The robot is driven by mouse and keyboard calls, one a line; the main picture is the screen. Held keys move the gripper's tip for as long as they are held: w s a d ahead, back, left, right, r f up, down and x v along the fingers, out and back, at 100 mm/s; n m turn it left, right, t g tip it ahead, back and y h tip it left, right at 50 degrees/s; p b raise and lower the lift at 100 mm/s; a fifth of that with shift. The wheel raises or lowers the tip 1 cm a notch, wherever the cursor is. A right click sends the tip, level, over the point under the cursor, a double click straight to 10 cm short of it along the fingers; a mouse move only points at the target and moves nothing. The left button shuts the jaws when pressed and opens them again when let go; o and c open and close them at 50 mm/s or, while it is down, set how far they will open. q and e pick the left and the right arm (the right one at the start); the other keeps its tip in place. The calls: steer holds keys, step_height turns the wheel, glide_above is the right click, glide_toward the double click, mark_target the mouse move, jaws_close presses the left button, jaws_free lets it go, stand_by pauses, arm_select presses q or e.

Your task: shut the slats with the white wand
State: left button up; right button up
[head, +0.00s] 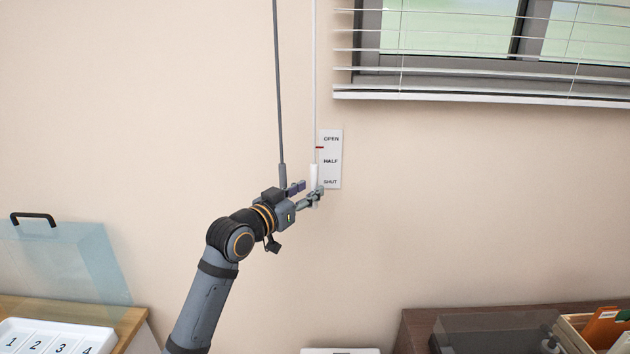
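The white wand (314,80) hangs straight down in the head view and ends in a thicker white handle (314,176). A grey wand (278,80) hangs to its left. My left gripper (312,187) is at the white handle's lower part; one finger crosses in front of it, the other is just to its left. The fingers look apart, and I see no firm grip. The slats (450,72) at the top right are open, with the window showing between them. My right gripper is out of view.
A plate (331,158) reading OPEN, HALF, SHUT is on the wall right beside the handle; a red pointer (320,148) sits between OPEN and HALF. A clear cover (70,262) and numbered tray (55,338) are lower left. A dark cabinet (420,322) is lower right.

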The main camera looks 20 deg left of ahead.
mark_target(312, 188)
arm_select(q)
steer(key=shift+p+x, duration=0.35)
steer(key=shift+x, duration=1.4)
steer(key=shift+c, duration=0.4)
jaws_close()
